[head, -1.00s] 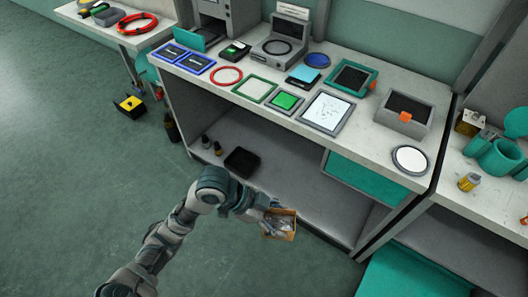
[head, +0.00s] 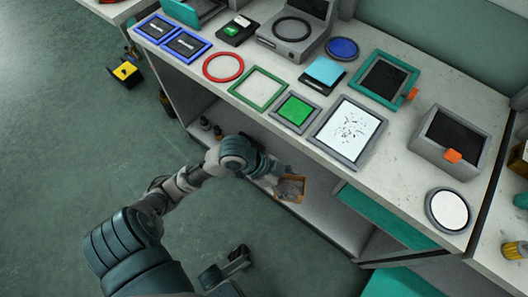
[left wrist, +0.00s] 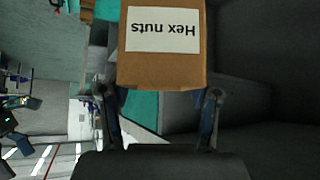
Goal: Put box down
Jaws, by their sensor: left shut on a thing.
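The box is a small brown open-topped carton (head: 291,188) with grey pieces inside in the head view. In the left wrist view the brown box (left wrist: 160,72) shows a white label reading "Hex nuts", upside down. My left gripper (head: 277,176) is shut on the box and holds it at the front of the bench's lower shelf space, below the worktop. Its two fingers (left wrist: 160,108) show beside the box's near edge in the left wrist view. A dark jointed piece low in the head view may be my right gripper (head: 238,260); its jaws cannot be made out.
The worktop (head: 405,145) above carries frames, a green screen, a grey bin (head: 452,140) and a round white disc (head: 449,210). The lower shelf (head: 315,215) has bare room right of the box. A teal panel (head: 385,215) hangs under the worktop at right.

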